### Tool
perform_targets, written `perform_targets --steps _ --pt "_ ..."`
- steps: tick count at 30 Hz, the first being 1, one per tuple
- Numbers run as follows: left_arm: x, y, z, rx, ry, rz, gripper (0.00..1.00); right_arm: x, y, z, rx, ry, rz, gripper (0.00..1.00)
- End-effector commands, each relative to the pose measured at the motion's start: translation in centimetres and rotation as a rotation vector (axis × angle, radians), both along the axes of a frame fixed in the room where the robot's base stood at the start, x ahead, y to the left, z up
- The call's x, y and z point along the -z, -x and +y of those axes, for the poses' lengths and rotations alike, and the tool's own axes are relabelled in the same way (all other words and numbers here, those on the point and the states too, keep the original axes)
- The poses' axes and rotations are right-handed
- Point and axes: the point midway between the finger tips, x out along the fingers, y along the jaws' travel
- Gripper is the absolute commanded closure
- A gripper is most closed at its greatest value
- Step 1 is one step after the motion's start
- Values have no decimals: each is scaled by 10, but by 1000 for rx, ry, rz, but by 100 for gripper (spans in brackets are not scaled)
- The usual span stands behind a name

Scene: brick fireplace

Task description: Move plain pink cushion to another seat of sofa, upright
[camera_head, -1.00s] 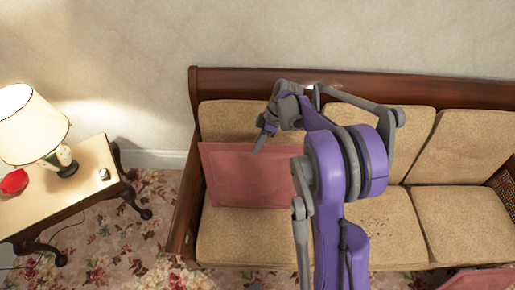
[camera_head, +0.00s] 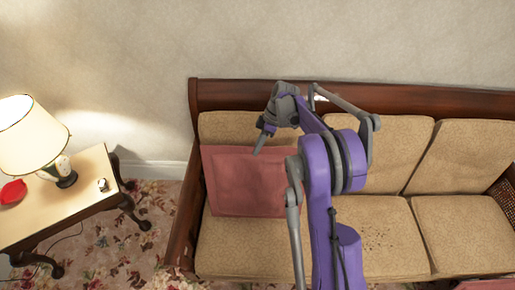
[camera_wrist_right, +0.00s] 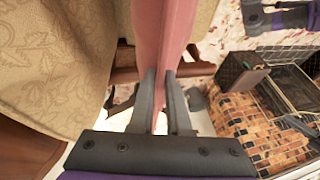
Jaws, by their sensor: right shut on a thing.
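The plain pink cushion (camera_head: 240,185) stands upright, or nearly so, over the left seat of the sofa (camera_head: 222,248), in front of its left back cushion. My right gripper (camera_head: 258,143) is at the cushion's top edge. In the right wrist view, its two fingers (camera_wrist_right: 160,105) are shut on the edge of the pink cushion (camera_wrist_right: 165,35). I cannot tell whether the cushion's lower edge touches the seat. My arm hides the part right of the cushion. My left gripper is not in view.
A side table (camera_head: 85,190) with a lamp (camera_head: 30,135) and a red object (camera_head: 12,192) stands left of the sofa. The middle seat has dark specks; the right seat (camera_head: 460,232) is clear. A pink thing (camera_head: 487,285) shows at the bottom right edge.

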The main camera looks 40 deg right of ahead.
Motion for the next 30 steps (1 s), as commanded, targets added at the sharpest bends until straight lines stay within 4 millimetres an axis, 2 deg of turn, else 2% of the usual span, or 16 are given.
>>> perform_targets --steps 19,30 --pt "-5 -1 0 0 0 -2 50 6 -29 -24 0 -1 -1 100" --pt "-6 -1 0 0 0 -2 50 7 -33 -28 0 0 0 100"
